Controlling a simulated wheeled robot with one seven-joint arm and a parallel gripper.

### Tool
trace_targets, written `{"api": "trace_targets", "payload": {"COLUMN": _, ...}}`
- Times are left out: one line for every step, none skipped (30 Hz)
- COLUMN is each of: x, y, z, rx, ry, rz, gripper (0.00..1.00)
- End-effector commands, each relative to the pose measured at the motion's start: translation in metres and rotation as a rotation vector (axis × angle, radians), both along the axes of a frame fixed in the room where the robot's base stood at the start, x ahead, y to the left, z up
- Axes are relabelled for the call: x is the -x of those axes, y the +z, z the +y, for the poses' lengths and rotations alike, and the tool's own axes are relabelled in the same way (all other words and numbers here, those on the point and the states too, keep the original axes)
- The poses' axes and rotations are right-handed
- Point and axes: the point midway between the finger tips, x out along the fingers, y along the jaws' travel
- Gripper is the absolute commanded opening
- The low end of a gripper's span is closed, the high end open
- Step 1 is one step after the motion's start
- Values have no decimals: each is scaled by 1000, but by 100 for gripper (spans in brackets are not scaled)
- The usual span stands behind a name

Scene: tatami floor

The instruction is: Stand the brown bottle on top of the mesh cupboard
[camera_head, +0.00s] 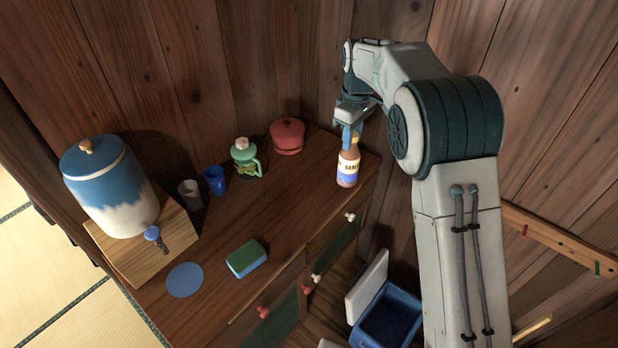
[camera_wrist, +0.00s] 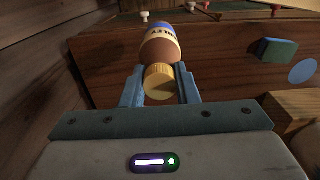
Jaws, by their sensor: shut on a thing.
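The brown bottle (camera_head: 348,170) has a blue and cream label and a yellow cap. It is upright at the right end of the wooden cupboard top (camera_head: 300,215); I cannot tell whether its base touches the wood. My gripper (camera_head: 350,133) comes down from above and is shut on the bottle's upper part. In the wrist view the two blue fingers (camera_wrist: 160,88) sit on either side of the yellow cap (camera_wrist: 160,82), with the brown body (camera_wrist: 160,48) beyond. The cupboard's front shows dark green panels (camera_head: 272,328) with red and white knobs.
A red lidded pot (camera_head: 287,136), a green jar (camera_head: 245,158), a blue cup (camera_head: 215,180) and a grey cup (camera_head: 190,194) stand along the back. A sponge (camera_head: 246,258), a blue disc (camera_head: 185,280) and a dispenser (camera_head: 108,188) on a wooden block are left. A blue bin (camera_head: 388,318) stands below.

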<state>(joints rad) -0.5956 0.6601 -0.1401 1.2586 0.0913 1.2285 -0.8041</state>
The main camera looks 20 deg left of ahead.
Motion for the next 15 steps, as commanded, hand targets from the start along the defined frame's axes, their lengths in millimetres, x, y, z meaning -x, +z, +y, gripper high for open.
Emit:
{"api": "trace_targets", "payload": {"x": 1, "y": -2, "z": 7, "rx": 1, "ry": 4, "rz": 0, "gripper": 0}}
{"api": "trace_targets", "payload": {"x": 1, "y": -5, "z": 11, "rx": 1, "ry": 5, "rz": 0, "gripper": 0}}
{"api": "trace_targets", "payload": {"x": 2, "y": -9, "z": 17, "rx": 1, "ry": 4, "rz": 1, "gripper": 0}}
{"api": "trace_targets", "payload": {"x": 3, "y": -12, "z": 22, "rx": 2, "ry": 4, "rz": 2, "gripper": 0}}
{"api": "trace_targets", "payload": {"x": 3, "y": -14, "z": 28, "rx": 1, "ry": 4, "rz": 1, "gripper": 0}}
{"api": "trace_targets", "payload": {"x": 4, "y": -18, "z": 35, "rx": 1, "ry": 5, "rz": 1, "gripper": 0}}
{"api": "trace_targets", "payload": {"x": 4, "y": -22, "z": 41, "rx": 1, "ry": 5, "rz": 1, "gripper": 0}}
{"api": "trace_targets", "payload": {"x": 5, "y": -25, "z": 47, "rx": 1, "ry": 5, "rz": 0, "gripper": 0}}
{"api": "trace_targets", "payload": {"x": 5, "y": -30, "z": 55, "rx": 2, "ry": 4, "rz": 1, "gripper": 0}}
{"api": "trace_targets", "payload": {"x": 5, "y": -34, "z": 61, "rx": 2, "ry": 4, "rz": 1, "gripper": 0}}
{"api": "trace_targets", "payload": {"x": 6, "y": -38, "z": 67, "rx": 2, "ry": 4, "rz": 2, "gripper": 0}}
{"api": "trace_targets", "payload": {"x": 6, "y": -42, "z": 75, "rx": 2, "ry": 4, "rz": 2, "gripper": 0}}
{"api": "trace_targets", "payload": {"x": 7, "y": -46, "z": 81, "rx": 1, "ry": 3, "rz": 0, "gripper": 0}}
{"api": "trace_targets", "payload": {"x": 7, "y": -49, "z": 86, "rx": 2, "ry": 3, "rz": 1, "gripper": 0}}
{"api": "trace_targets", "payload": {"x": 7, "y": -53, "z": 93, "rx": 0, "ry": 3, "rz": -1, "gripper": 0}}
